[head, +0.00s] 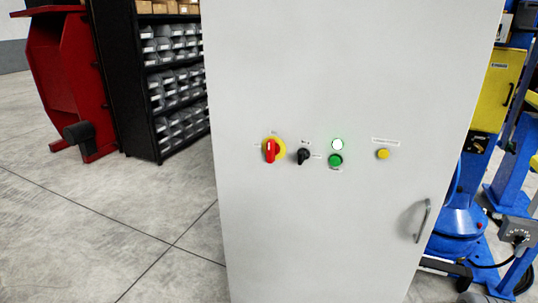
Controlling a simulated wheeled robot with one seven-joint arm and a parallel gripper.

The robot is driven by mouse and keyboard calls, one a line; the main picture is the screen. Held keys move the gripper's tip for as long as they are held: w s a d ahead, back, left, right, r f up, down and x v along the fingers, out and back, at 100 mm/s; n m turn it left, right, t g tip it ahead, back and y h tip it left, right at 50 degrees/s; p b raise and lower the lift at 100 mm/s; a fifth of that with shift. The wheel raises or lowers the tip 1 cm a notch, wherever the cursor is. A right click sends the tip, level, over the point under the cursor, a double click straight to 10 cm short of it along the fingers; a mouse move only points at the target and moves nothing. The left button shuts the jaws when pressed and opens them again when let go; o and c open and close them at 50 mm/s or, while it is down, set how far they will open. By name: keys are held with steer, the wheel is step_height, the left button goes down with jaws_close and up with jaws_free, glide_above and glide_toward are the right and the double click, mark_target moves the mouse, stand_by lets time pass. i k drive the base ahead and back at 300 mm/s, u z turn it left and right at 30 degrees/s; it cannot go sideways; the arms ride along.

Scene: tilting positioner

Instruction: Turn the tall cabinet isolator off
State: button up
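The tall cabinet (340,80) is pale grey and fills the middle of the head view, its front facing me. The isolator (271,151) is a red rotary handle on a yellow round plate, at the left of a row of controls on the cabinet front. Its handle stands about upright. Small labels sit by it, too small to read. My gripper is not in view.
A door handle (423,221) is lower right. Bin shelving (156,80) and red equipment (68,80) stand left; blue machinery (460,222) right. Open floor (110,225) lies left.

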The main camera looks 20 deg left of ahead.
mark_target(273, 149)
steer(key=u, duration=2.75)
steer(key=i, duration=0.9)
steer(key=z, duration=0.05)
